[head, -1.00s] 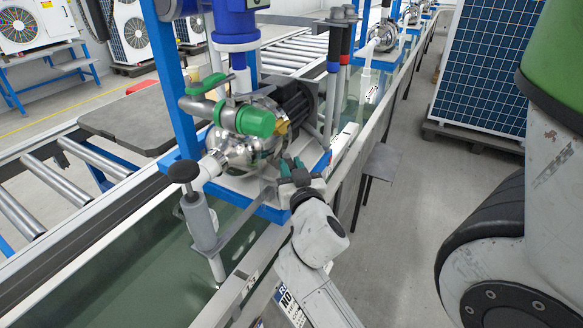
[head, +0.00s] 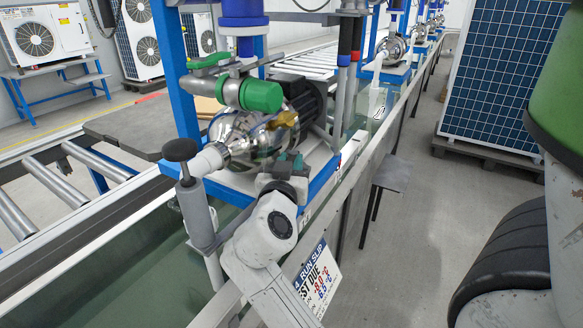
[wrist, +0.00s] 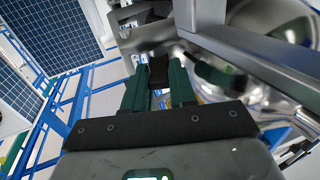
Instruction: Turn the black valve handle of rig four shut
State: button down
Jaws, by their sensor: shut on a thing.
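My gripper (head: 283,163) is at the front right of the shiny pump (head: 240,138) on the nearest blue rig. In the wrist view its two green fingers (wrist: 160,82) are closed on a small black piece (wrist: 158,71), which looks like the black valve handle. In the head view my wrist hides this handle. A different valve with a green lever (head: 208,62) and green body (head: 260,95) sits above the pump.
A black round knob (head: 180,150) on a grey post stands left of my arm. A blue upright (head: 176,75) rises behind it. Rollers (head: 55,178) lie to the left.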

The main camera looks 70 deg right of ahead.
jog(key=shift+r, duration=0.1)
jog(key=c, duration=0.9)
grip_release()
